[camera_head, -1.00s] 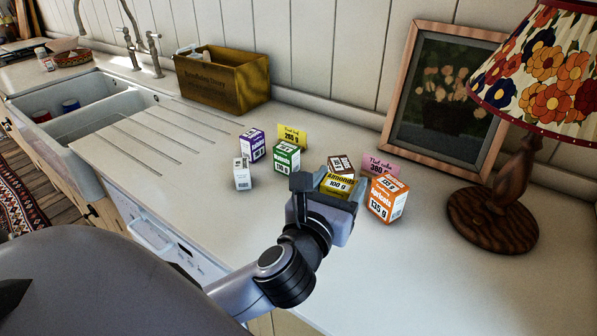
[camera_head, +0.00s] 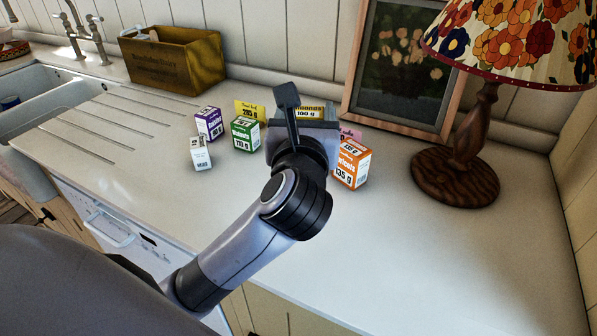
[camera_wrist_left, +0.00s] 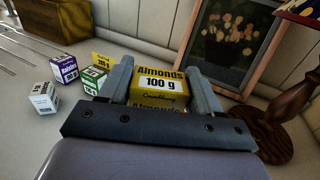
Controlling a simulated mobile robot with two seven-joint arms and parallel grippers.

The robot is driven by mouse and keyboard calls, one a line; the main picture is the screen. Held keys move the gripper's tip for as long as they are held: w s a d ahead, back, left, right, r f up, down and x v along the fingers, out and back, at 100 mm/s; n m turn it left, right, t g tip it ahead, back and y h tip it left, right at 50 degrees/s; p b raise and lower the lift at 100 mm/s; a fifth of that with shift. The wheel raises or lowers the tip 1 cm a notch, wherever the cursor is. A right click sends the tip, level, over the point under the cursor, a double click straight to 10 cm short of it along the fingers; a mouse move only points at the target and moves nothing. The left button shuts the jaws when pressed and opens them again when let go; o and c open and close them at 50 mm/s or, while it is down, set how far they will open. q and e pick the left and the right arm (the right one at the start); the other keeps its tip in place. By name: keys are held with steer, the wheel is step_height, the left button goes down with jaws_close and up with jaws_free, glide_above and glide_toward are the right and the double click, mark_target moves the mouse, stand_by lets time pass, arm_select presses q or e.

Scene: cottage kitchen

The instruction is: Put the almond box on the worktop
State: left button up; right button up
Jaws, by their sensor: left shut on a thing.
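The almond box (camera_head: 310,112) is yellow with black lettering and a white "100 g" band. It sits between the two fingers of my left gripper (camera_wrist_left: 161,88), which is shut on it. In the head view the left gripper (camera_head: 305,122) hides most of the box, and it appears held above the worktop (camera_head: 430,250). In the wrist view the front of the almond box (camera_wrist_left: 160,80) faces the camera. My right gripper is not in view.
A purple box (camera_head: 209,123), a white box (camera_head: 201,154), a green walnuts box (camera_head: 246,134) and an orange box (camera_head: 352,164) stand nearby with price cards. A lamp (camera_head: 455,178), picture frame (camera_head: 400,125) and wooden crate (camera_head: 172,62) stand behind. The front right worktop is clear.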

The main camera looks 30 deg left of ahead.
arm_select(q)
step_height(320, 180, down, 12)
steer(key=shift+f+b, duration=0.15)
steer(key=shift+b, duration=0.5)
steer(key=shift+f, duration=0.25)
steer(key=o, duration=1.1)
steer(key=shift+r, duration=0.1)
